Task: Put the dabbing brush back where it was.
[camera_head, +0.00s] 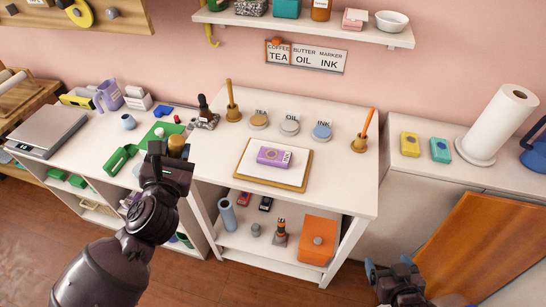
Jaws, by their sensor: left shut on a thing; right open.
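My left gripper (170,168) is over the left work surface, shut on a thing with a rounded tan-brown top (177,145). The gripper hides most of it, so I cannot tell whether it is the dabbing brush. A tan-handled brush-like tool (230,92) stands upright in a small brass pot at the back left of the white table (350,193). An orange-handled one (367,122) stands in a similar pot at the right. My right gripper (398,278) is open and low at the bottom right, away from the table top.
Round tins labelled TEA (258,121), OIL (289,127) and INK (321,132) line the table's back. A purple block (274,157) lies on a wood-framed white pad (293,180). A dark-handled stamp (205,108) stands left of the tan-handled tool. The table's front right is clear.

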